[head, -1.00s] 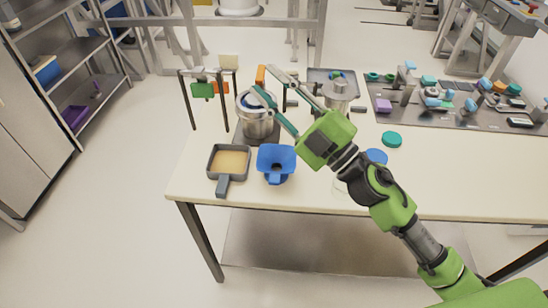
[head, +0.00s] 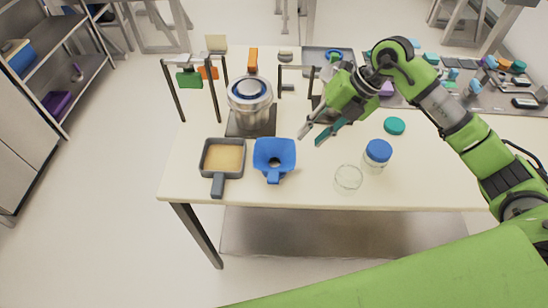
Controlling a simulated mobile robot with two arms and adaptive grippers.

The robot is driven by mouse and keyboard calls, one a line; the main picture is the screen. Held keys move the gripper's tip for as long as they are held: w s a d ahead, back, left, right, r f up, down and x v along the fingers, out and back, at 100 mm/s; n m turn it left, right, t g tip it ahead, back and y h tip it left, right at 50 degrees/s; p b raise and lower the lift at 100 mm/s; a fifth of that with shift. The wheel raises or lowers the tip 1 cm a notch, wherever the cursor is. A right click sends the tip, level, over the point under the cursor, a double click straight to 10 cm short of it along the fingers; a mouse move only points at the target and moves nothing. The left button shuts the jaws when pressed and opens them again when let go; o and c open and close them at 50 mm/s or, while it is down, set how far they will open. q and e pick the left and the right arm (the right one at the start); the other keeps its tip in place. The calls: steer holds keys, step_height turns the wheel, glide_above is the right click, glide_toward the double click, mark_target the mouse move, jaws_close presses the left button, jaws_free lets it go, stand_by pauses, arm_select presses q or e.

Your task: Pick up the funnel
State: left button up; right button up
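The blue funnel (head: 272,156) stands on the table near its front edge, right of a square grey pan. Its wide square mouth faces up. My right gripper (head: 311,136) is to the right of the funnel and a little behind it in the picture, apart from it. Its two fingers are spread, with nothing between them. My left gripper is not in the head view.
The grey pan (head: 203,160) holds tan material. Behind the funnel is a metal pot (head: 250,112) with an orange handle. A clear glass jar (head: 348,178), a blue-lidded jar (head: 377,154) and a green lid (head: 394,126) are to the right.

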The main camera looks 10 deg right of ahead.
mark_target(290, 156)
steer(key=p+x, duration=0.1)
steer(key=x, duration=0.2)
steer(key=p+x, duration=0.1)
steer(key=x, duration=0.2)
steer(key=a+p+x, duration=0.1)
steer(key=x, duration=0.2)
steer(key=shift+s+a, duration=0.1)
steer(key=shift+s, duration=0.15)
steer(key=shift+a+f, duration=0.1)
steer(key=shift+f, duration=0.2)
steer(key=shift+f, duration=0.25)
jaws_close()
